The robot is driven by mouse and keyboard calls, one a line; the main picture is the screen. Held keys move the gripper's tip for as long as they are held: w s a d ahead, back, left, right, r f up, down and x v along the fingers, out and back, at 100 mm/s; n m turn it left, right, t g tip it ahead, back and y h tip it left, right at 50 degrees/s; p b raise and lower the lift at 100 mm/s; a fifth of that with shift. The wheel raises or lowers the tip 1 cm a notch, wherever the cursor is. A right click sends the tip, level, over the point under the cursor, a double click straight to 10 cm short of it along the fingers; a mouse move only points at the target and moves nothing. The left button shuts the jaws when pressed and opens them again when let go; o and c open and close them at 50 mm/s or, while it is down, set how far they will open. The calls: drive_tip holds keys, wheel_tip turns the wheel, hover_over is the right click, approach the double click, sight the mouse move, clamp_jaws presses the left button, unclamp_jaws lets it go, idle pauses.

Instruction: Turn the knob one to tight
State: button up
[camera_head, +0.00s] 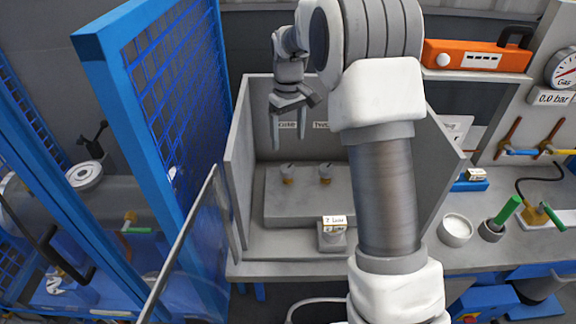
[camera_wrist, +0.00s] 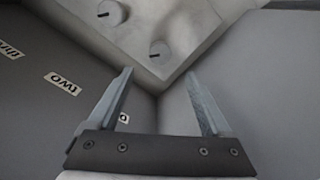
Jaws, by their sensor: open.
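The left knob (camera_head: 287,171) is below the left wall label, partly legible as "one". The right knob (camera_head: 325,171) is below the second label, "two". In the wrist view, the nearer knob (camera_wrist: 160,51) lies just beyond the fingertips, and the other knob (camera_wrist: 110,13) is farther up and left. Each has a dark pointer mark. My gripper (camera_head: 289,138) is open and empty, pointing down above and behind the left knob, touching nothing. My arm may hide more knobs.
The enclosure's left wall (camera_head: 240,165) and back wall rise close around my gripper. A small labelled box (camera_head: 332,238) stands in front of the block. A blue mesh fence (camera_head: 180,90) is at the left. A bowl (camera_head: 456,229) and a green-handled tool (camera_head: 507,213) are right.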

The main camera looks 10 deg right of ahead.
sight(288, 168)
wheel_tip(288, 168, down, 11)
drive_tip(key=shift+r, duration=0.2)
clamp_jaws()
idle(0.5)
